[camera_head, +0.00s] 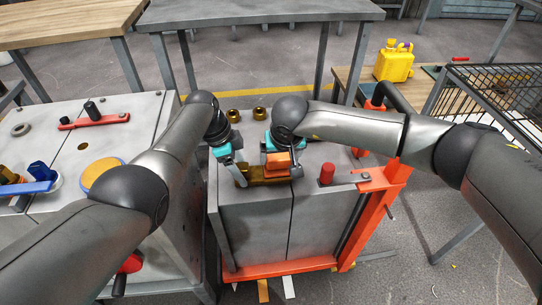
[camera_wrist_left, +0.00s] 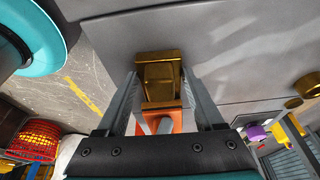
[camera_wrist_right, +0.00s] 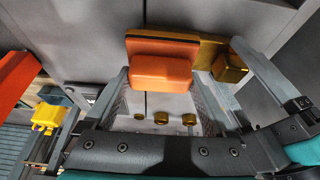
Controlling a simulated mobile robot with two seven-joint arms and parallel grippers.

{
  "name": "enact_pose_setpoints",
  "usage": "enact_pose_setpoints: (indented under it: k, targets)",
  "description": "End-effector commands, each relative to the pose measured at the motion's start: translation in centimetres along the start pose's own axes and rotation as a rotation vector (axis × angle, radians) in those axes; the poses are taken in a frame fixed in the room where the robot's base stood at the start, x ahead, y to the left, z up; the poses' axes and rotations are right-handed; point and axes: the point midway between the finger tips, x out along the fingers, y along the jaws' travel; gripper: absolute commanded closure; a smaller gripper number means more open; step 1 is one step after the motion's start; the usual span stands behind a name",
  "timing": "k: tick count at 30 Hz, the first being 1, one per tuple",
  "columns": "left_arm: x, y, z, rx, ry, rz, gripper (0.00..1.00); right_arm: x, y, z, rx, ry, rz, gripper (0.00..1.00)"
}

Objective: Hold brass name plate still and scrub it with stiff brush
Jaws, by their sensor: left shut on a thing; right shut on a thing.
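The brass name plate (camera_head: 262,181) lies on the grey metal cabinet top, with a raised brass block at its left end. My left gripper (camera_head: 239,175) is shut on that block, which also shows between its fingers in the left wrist view (camera_wrist_left: 160,78). The orange brush (camera_head: 278,162) sits on the plate, right of the left gripper. My right gripper (camera_head: 281,164) is shut on the brush. In the right wrist view the orange brush (camera_wrist_right: 160,68) lies between the fingers against the plate (camera_wrist_right: 205,48). The bristles are hidden.
Brass cups (camera_head: 259,113) stand behind the plate on the cabinet. A red cylinder (camera_head: 327,174) stands to the right, beside an orange frame (camera_head: 385,178). A yellow jerry can (camera_head: 394,63) is on a far bench. Another grey cabinet with tools is at the left.

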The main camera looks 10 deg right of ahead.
Motion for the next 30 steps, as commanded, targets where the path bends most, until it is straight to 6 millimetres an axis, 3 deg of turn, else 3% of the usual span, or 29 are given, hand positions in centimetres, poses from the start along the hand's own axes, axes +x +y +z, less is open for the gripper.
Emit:
enact_pose_setpoints:
  k: [4,21,30]
  targets:
    - [0.0,0.0,0.0,0.000,0.001,-0.001,0.97,0.1,0.7,0.2,0.000,-0.005,0.005,0.86]
    - [0.0,-0.1,0.0,0.000,0.000,-0.002,0.97,0.0,0.7,-0.2,0.000,0.000,0.002,0.86]
    - [0.0,-0.1,0.0,0.000,0.000,-0.002,0.97,0.1,-1.6,-0.2,-0.003,0.000,0.001,0.86]
